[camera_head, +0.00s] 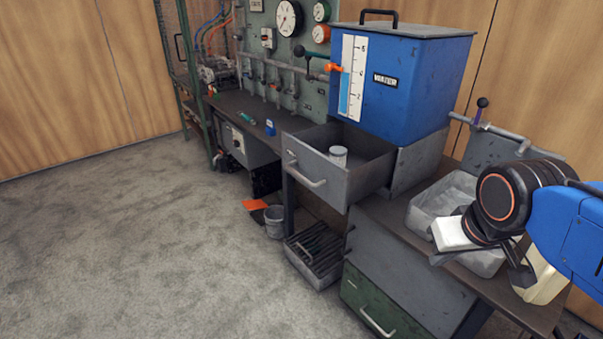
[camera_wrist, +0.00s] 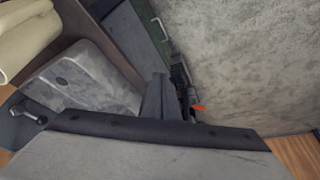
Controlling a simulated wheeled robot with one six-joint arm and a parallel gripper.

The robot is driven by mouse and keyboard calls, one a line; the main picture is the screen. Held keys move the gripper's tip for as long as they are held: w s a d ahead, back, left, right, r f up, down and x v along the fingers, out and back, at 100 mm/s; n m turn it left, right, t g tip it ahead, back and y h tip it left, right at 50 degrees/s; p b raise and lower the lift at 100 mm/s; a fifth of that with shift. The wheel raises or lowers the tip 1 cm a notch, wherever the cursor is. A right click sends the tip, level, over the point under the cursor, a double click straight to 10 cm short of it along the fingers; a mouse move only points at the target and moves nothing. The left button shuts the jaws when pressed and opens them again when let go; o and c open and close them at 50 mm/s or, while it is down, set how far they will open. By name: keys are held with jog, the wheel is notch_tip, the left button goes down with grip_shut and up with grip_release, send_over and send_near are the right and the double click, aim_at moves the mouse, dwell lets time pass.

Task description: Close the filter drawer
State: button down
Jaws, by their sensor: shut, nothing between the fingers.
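The filter drawer (camera_head: 318,172) is a grey metal drawer with a bar handle (camera_head: 306,174) on its front. In the head view it is pulled out of its grey housing below the blue water tank. A small pale cylinder (camera_head: 338,155) stands inside it. My gripper (camera_head: 438,260) is at the right, over the bench and the pale tray, apart from the drawer and its handle. In the wrist view my gripper (camera_wrist: 158,78) shows as a narrow grey wedge, shut and empty. I cannot make out the filter drawer clearly in the wrist view.
The blue tank (camera_head: 400,85) stands above the drawer. A pale grey tray (camera_head: 425,212) and a cream object (camera_head: 543,278) are on the bench near my wrist. Below are a green drawer (camera_head: 375,305), a rack (camera_head: 315,255) and a bucket (camera_head: 275,222). The left floor is clear.

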jog(key=w+a+r+n, duration=0.2)
jog(key=w+a+r, duration=0.3)
jog(key=w, duration=0.4)
jog(key=w+a+r+n+t+h, duration=0.1)
jog(key=w+a, duration=0.4)
jog(key=a, duration=0.4)
jog(key=w+a+r+n, duration=0.15)
jog(key=w+a, duration=0.25)
jog(key=a, duration=0.6)
jog(key=w+a+r+n+t+h, duration=0.1)
jog(key=w+a, duration=0.4)
jog(key=a, duration=0.4)
send_near(297, 174)
notch_tip(297, 174, down, 5)
jog(key=shift+w+d+f, duration=0.15)
jog(key=shift+w+d, duration=0.4)
jog(key=shift+d, duration=0.25)
jog(key=w+d, duration=0.4)
jog(key=d, duration=0.1)
jog(key=w+d, duration=0.3)
jog(key=d, duration=0.2)
jog(key=w+d, duration=0.4)
jog(key=d, duration=0.2)
jog(key=shift+w, duration=0.35)
jog(key=shift+d, duration=0.1)
